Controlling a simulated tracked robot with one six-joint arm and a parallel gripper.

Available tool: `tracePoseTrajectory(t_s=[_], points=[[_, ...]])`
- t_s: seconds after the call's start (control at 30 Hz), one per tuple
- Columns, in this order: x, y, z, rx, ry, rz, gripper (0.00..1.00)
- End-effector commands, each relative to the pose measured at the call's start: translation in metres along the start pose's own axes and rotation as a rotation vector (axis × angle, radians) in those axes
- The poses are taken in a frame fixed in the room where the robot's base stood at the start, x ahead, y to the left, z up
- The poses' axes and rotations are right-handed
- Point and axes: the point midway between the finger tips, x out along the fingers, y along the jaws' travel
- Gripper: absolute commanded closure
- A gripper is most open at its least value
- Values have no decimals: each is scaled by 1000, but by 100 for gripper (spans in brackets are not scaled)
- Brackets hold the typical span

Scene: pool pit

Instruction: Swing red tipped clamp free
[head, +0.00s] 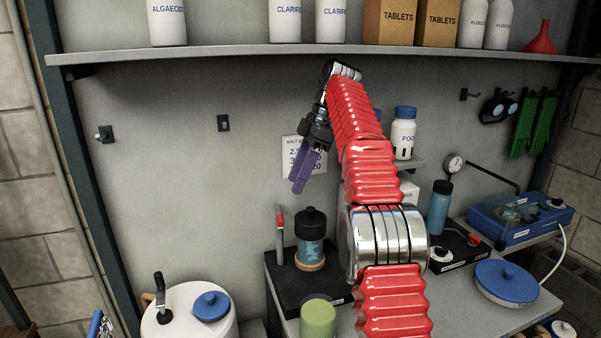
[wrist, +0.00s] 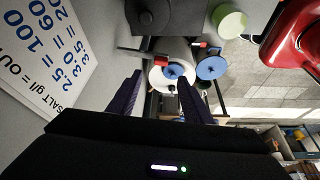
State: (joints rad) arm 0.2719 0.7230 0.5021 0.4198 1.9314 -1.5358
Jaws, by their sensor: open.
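The red tipped clamp (head: 280,228) stands upright as a slim grey lever with a red end, beside a dark-capped clear cylinder (head: 311,240) on a black base. In the wrist view a dark bar with a red end, which looks like the clamp (wrist: 159,60), lies just beyond my fingertips. My gripper (head: 299,183) has purple fingers and hangs in the air above and near the clamp, apart from it. In the wrist view the fingers of my gripper (wrist: 158,82) are spread, with nothing between them.
A white tank (head: 185,318) with a blue cap and black-knobbed lever stands at lower left. A green-topped cup (head: 318,318) is in front of the black base. A shelf (head: 240,55) with bottles and boxes runs above. A wall chart (wrist: 45,50) is close beside my gripper.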

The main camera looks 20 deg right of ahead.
Motion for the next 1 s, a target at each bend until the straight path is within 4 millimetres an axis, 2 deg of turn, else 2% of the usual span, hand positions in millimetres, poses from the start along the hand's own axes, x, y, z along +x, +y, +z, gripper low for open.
tracePoseTrajectory(t_s=[0.3,1.0], points=[[-11,-1,1,0,-1,0,55],[-12,-1,1,0,-2,1,55]])
